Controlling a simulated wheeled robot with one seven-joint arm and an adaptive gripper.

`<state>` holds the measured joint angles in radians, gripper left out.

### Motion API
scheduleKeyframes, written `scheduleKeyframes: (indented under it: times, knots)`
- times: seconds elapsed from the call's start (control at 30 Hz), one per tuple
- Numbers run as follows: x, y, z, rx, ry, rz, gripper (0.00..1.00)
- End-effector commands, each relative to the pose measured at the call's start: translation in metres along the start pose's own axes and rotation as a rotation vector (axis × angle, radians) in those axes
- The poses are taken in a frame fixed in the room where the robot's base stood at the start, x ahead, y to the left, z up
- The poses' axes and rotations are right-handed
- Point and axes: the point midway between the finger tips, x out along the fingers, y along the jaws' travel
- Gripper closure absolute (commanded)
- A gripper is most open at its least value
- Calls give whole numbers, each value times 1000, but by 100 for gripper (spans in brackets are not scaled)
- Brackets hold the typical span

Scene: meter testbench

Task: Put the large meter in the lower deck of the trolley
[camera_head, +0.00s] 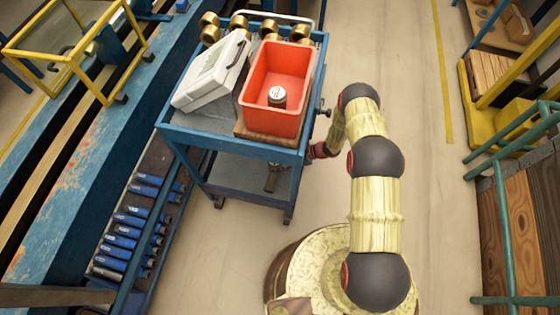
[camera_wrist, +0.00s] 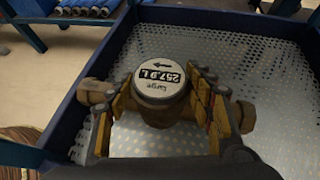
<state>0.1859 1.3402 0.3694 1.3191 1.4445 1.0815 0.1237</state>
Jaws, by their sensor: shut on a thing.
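The large meter (camera_wrist: 160,76) is a brass body with a round white dial reading "large" and 257.9 L, with pipe stubs at both sides. My gripper (camera_wrist: 163,98) is shut on it, one finger on each side of the round housing. The meter appears upright over the perforated metal floor of the trolley's lower deck (camera_wrist: 262,80); I cannot tell whether it touches the floor. In the head view my arm reaches in under the upper deck of the blue trolley (camera_head: 222,146), and the gripper is hidden there. A small brass part (camera_head: 271,180) shows at the lower deck.
On the upper deck stand a red bin (camera_head: 270,122) holding a small meter (camera_head: 277,96), a white case-like device (camera_head: 212,72) and several brass fittings (camera_head: 239,22). A shelf of blue tools (camera_head: 125,230) is at the left.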

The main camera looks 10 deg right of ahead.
Motion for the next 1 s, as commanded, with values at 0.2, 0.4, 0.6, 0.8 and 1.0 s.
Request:
scheduleKeyframes:
  times: [0.2, 0.4, 0.6, 0.8, 1.0]
  knots:
    - [30, -1, -4, -3, -3, 1, 100]
    - [34, -1, -4, -3, -3, -1, 100]
    - [35, -1, -5, -3, -3, -1, 100]
    - [36, 1, -8, 0, 0, 1, 41]
    - [36, 1, -8, 0, 0, 1, 30]
